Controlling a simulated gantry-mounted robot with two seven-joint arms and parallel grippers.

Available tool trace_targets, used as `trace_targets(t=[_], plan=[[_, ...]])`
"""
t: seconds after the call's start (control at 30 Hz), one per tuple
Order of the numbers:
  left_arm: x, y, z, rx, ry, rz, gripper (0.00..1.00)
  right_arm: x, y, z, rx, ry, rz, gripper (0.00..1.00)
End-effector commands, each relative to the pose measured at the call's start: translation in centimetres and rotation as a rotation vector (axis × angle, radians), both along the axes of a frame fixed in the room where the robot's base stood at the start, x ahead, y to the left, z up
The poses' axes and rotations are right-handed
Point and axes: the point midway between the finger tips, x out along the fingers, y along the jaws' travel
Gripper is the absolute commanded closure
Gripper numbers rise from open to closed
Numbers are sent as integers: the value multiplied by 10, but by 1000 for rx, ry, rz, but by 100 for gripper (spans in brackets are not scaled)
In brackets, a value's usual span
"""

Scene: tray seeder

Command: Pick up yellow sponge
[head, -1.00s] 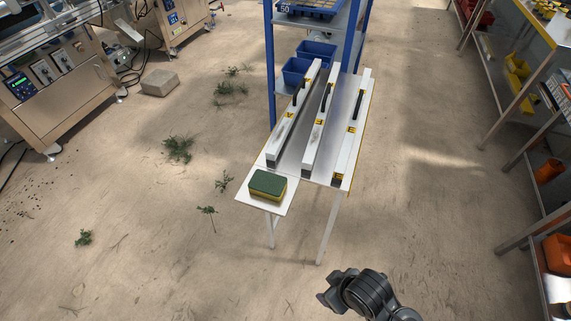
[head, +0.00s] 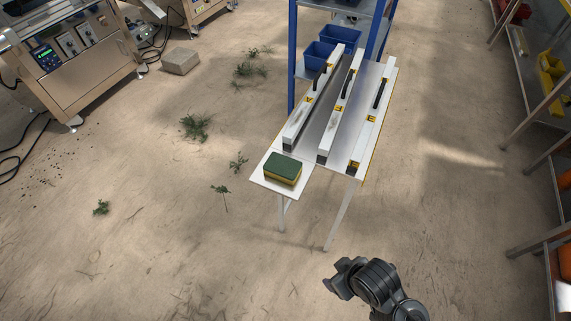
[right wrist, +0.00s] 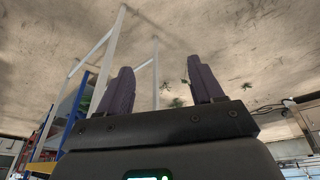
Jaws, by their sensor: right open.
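The yellow sponge (head: 282,170) has a green top and lies on a small white shelf (head: 262,180) at the near left end of a narrow table. My right gripper (head: 336,279) is below and to the right of the sponge in the head view, apart from it and nearer to me. In the right wrist view the two dark fingers of my right gripper (right wrist: 160,88) stand apart with nothing between them. The sponge cannot be made out in the right wrist view. My left gripper is not in view.
White bars with black handles (head: 339,108) lie on the table beside the sponge. A blue rack with blue bins (head: 318,56) stands behind. A steel machine (head: 75,60) is at the upper left, and shelving (head: 545,110) is at the right. Sandy floor around the table is mostly open.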

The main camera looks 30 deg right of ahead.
Motion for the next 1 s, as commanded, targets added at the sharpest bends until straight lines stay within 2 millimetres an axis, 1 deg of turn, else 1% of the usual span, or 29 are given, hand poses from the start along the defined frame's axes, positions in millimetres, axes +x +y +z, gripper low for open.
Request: trace_targets(t=[0.43,0.6,0.63,0.67,0.87,1.0], plan=[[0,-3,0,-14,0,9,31,0,0,0,0,0,0,34],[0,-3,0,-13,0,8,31,0,0,0,0,0,0,8],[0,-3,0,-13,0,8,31,0,0,0,0,0,0,3],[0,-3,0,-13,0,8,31,0,0,0,0,0,0,1],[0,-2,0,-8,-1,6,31,0,0,0,0,-1,-1,1],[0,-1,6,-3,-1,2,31,1,0,7,2,-4,-3,1]])
